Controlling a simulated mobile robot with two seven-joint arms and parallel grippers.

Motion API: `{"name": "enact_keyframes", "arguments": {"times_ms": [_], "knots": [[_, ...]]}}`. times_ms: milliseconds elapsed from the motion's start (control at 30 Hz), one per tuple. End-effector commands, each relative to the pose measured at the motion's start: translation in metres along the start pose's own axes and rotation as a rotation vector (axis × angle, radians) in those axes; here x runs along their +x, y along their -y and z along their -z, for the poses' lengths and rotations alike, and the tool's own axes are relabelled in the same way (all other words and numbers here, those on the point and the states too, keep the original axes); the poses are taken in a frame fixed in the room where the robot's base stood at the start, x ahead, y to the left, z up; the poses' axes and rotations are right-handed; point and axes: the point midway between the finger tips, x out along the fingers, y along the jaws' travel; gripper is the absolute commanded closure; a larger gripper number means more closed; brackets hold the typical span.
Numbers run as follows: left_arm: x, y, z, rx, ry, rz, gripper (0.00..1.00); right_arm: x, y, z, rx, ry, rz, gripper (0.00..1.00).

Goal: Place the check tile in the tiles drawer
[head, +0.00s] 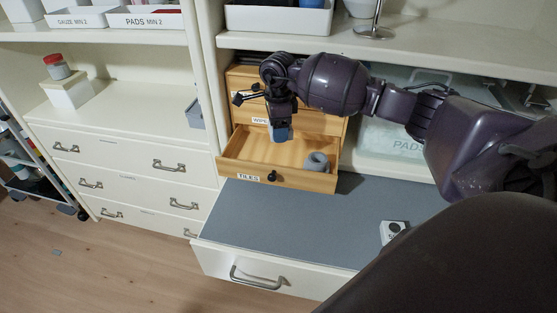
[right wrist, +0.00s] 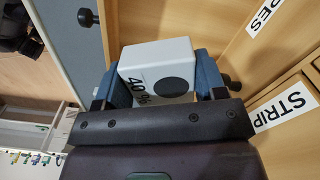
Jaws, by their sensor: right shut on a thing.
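The tiles drawer (head: 305,182), a small wooden drawer labelled TILES, stands open at the bottom of a wooden chest. My right gripper (head: 281,130) is above its inside, towards the left and back, with blue fingertips pointing down. In the right wrist view the gripper (right wrist: 165,82) is shut on a white tile (right wrist: 153,54) with a dark round patch and the print "40 %". The tile is mostly hidden in the head view. Whether it touches the drawer floor, I cannot tell. My left gripper is not in view.
A grey ring-shaped thing (head: 317,161) lies in the drawer's right part. A white block with dark print (head: 392,231) sits on the grey worktop (head: 290,222). Closed drawers with STRIP (right wrist: 283,107) and WIPES labels are close to the gripper. The worktop's middle is clear.

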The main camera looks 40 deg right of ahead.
Motion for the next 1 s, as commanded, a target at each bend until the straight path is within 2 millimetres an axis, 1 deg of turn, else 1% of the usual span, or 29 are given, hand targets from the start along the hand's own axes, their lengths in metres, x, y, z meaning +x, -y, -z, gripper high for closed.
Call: {"name": "enact_keyframes", "arguments": {"times_ms": [33, 100, 200, 300, 400, 633, 800, 867, 1000], "knots": [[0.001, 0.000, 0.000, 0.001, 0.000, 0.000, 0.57, 0.012, -0.001, -0.001, 0.001, 0.002, -0.004, 0.64], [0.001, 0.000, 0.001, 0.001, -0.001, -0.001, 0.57, 0.027, -0.001, -0.001, -0.001, 0.001, -0.003, 0.64], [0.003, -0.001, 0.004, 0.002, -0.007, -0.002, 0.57, 0.048, -0.001, -0.001, 0.000, 0.002, -0.003, 0.64], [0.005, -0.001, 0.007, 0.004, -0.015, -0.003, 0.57, 0.064, 0.000, -0.001, -0.001, 0.002, -0.001, 0.64], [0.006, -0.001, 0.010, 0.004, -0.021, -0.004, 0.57, 0.074, 0.000, -0.001, -0.001, 0.003, 0.001, 0.64], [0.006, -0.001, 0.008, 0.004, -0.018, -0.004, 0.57, 0.086, 0.000, -0.001, -0.002, 0.002, 0.000, 0.64], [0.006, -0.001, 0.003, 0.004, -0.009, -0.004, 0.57, 0.109, 0.000, -0.001, -0.001, 0.002, -0.001, 0.64], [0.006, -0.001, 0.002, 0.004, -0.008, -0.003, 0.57, 0.115, 0.000, -0.001, -0.001, 0.002, -0.001, 0.64], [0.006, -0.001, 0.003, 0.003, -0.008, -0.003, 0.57, 0.117, 0.001, -0.001, -0.003, 0.001, 0.003, 0.64]]}}
